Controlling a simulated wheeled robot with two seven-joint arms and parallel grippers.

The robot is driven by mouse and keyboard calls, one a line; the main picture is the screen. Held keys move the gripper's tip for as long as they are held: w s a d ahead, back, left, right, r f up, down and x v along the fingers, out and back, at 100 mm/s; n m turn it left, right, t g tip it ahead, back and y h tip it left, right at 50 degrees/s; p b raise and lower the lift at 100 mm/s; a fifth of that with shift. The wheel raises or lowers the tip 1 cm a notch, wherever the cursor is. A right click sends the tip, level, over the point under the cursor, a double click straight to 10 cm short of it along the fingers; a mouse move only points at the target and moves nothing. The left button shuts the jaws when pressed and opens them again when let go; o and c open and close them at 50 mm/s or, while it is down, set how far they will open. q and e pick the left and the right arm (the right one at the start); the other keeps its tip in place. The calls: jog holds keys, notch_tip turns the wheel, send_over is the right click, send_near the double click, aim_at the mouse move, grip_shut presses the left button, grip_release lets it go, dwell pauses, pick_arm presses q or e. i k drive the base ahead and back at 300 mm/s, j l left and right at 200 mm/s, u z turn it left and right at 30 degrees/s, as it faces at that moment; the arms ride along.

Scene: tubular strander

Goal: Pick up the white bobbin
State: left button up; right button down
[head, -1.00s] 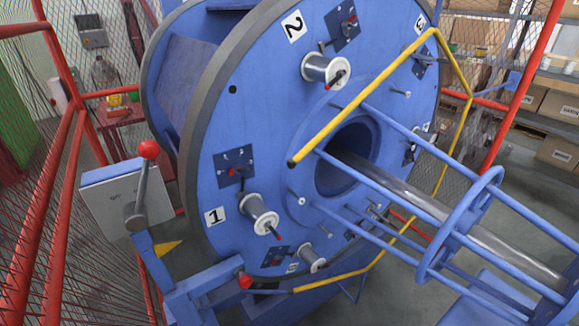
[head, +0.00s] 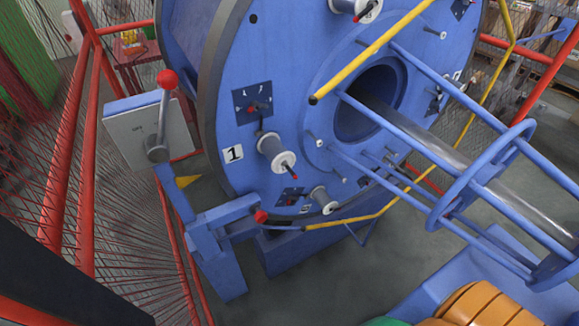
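White bobbins sit on spindles on the face of the large blue disc (head: 290,60). One white bobbin (head: 277,152) is beside the label 1, with a dark red-tipped pin sticking out of its end. A second white bobbin (head: 323,200) is lower and to the right, near the disc's bottom edge. A third white bobbin (head: 352,7) is cut by the top edge of the view. I cannot tell which one the task names. Neither of my grippers is in view.
A red-knobbed lever (head: 164,110) and a grey box (head: 150,133) stand left of the disc. A yellow rail (head: 375,45) and blue rods surround the central shaft (head: 510,207). Orange rolls (head: 485,304) lie at bottom right. Red mesh fencing (head: 60,180) closes the left.

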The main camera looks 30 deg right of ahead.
aim_at(270, 144)
jog(key=j, duration=0.55)
jog(key=k+j, duration=0.1)
jog(key=j, duration=0.5)
jog(key=k+j+z, duration=0.1)
jog(key=j, duration=0.45)
jog(key=i+l, duration=0.4)
